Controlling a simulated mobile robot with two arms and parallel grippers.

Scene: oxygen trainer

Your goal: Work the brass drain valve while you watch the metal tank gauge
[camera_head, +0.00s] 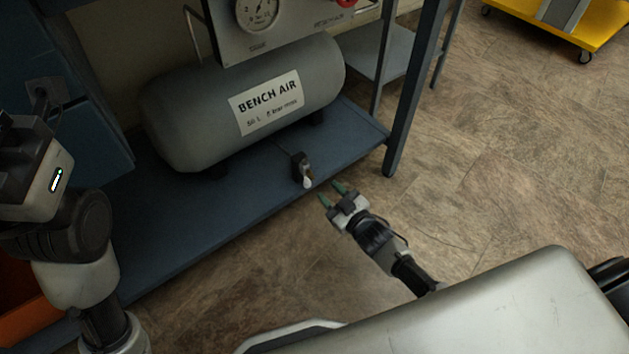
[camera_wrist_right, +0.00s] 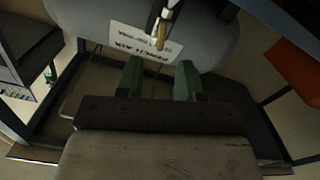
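The metal tank (camera_head: 200,115), grey and labelled "BENCH AIR", lies on a blue shelf. Its round white gauge (camera_head: 258,12) is on the grey panel above, cut by the top edge; its reading is too small to tell. The drain valve (camera_head: 304,172) is a small dark block with a brass and white part at the shelf's front edge. In the right wrist view the brass valve (camera_wrist_right: 161,38) hangs beyond the fingertips, between them in the picture. My right gripper (camera_head: 332,193) is open and empty, just right of the valve, apart from it. My left gripper's fingers are not clear at the left edge.
The blue shelf (camera_head: 225,210) and its upright post (camera_head: 412,95) stand close around the valve. A red knob (camera_head: 346,2) is on the panel. A yellow cart (camera_head: 560,18) stands at the top right. The floor on the right is clear.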

